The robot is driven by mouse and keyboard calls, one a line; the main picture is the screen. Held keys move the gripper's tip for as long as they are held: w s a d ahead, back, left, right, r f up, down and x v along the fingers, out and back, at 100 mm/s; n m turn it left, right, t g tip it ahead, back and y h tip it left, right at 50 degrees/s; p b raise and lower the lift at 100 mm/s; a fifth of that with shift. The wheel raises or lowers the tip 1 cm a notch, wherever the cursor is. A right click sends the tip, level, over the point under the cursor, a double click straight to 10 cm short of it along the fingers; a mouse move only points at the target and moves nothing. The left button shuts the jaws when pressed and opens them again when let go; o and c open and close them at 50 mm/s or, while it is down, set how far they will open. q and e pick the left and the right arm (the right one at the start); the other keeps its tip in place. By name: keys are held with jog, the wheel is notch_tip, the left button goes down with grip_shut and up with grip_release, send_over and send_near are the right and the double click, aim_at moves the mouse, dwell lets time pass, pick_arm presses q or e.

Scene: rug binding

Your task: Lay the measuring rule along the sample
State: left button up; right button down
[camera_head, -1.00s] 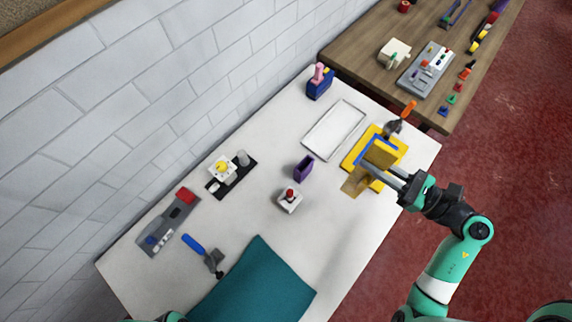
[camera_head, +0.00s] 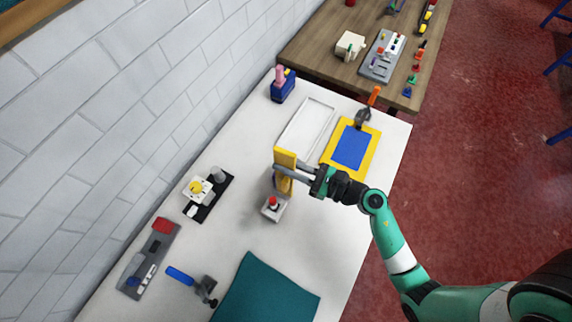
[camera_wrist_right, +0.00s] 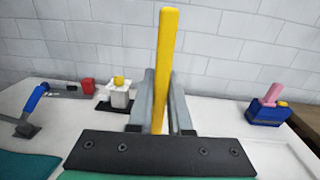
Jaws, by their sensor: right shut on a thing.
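My right gripper (camera_head: 281,174) is shut on a yellow flat bar (camera_head: 285,158), which looks like the measuring rule; no markings can be made out. It is held above the white table. In the right wrist view the bar (camera_wrist_right: 165,65) stands upright between the two grey fingers (camera_wrist_right: 161,105). A teal cloth (camera_head: 264,291), possibly the sample, lies flat at the table's front, below and apart from the gripper. A yellow-bordered board with a blue middle (camera_head: 354,148) lies to the right of the gripper. My left gripper is out of view.
A red-topped device (camera_head: 272,207) stands just below the held bar. A white tray (camera_head: 306,131) lies behind. A blue-handled tool (camera_head: 180,276), a grey panel (camera_head: 148,262) and a black holder (camera_head: 211,197) line the left.

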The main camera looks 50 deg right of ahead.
jog(key=shift+f, duration=1.1)
jog(key=shift+f, duration=0.1)
jog(key=shift+s+f+b, duration=0.1)
jog(key=shift+f+b, duration=0.05)
jog(key=shift+b, duration=0.2)
jog(key=c, duration=0.8)
grip_release()
jog(key=shift+c, duration=0.2)
jog(key=shift+r, duration=0.2)
jog(key=v, duration=1.2)
